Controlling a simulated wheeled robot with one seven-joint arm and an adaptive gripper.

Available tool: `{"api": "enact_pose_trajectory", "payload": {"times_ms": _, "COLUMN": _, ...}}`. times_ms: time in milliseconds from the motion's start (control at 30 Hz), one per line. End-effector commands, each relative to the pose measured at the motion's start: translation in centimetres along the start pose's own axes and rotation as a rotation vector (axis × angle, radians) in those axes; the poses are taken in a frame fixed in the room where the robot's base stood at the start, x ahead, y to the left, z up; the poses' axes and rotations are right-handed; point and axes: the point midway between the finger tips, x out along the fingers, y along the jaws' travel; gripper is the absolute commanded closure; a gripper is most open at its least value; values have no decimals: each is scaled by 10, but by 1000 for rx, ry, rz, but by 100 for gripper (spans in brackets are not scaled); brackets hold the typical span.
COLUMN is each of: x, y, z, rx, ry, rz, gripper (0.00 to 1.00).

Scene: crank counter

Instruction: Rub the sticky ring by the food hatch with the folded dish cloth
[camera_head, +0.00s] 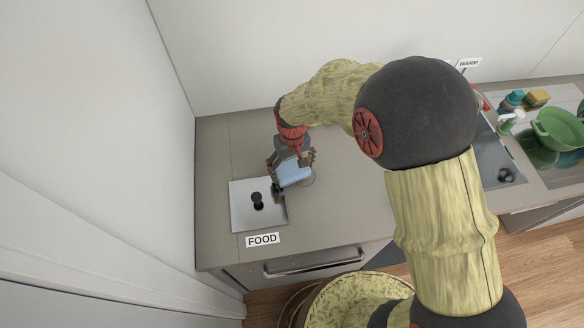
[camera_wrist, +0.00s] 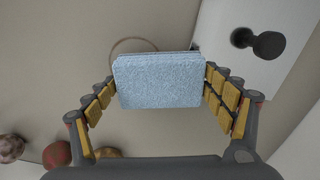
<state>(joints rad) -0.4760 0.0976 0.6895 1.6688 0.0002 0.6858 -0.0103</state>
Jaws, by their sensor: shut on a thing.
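The folded dish cloth (camera_head: 296,174) is a light blue pad. My gripper (camera_head: 291,168) is shut on it, pointing down over the counter just right of the food hatch (camera_head: 240,213). In the wrist view the cloth (camera_wrist: 158,82) sits between both yellow-padded fingers. The sticky ring (camera_wrist: 128,41) is a thin brown circle on the counter; the cloth hides its near part. The ring (camera_head: 312,182) also shows in the head view at the cloth's right edge. I cannot tell whether the cloth touches the counter.
The hatch is a pale square plate with a black knob (camera_head: 257,201), close left of the cloth. A FOOD label (camera_head: 263,240) is at the counter's front. A green colander (camera_head: 560,128) and a sponge (camera_head: 537,97) are far right. Round objects (camera_wrist: 57,155) show lower left in the wrist view.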

Motion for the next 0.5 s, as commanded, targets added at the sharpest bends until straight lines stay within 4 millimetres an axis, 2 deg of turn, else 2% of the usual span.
{"api": "enact_pose_trajectory", "payload": {"times_ms": 500, "x": 9, "y": 0, "z": 0, "rx": 0, "ry": 0, "rz": 0, "gripper": 46}}
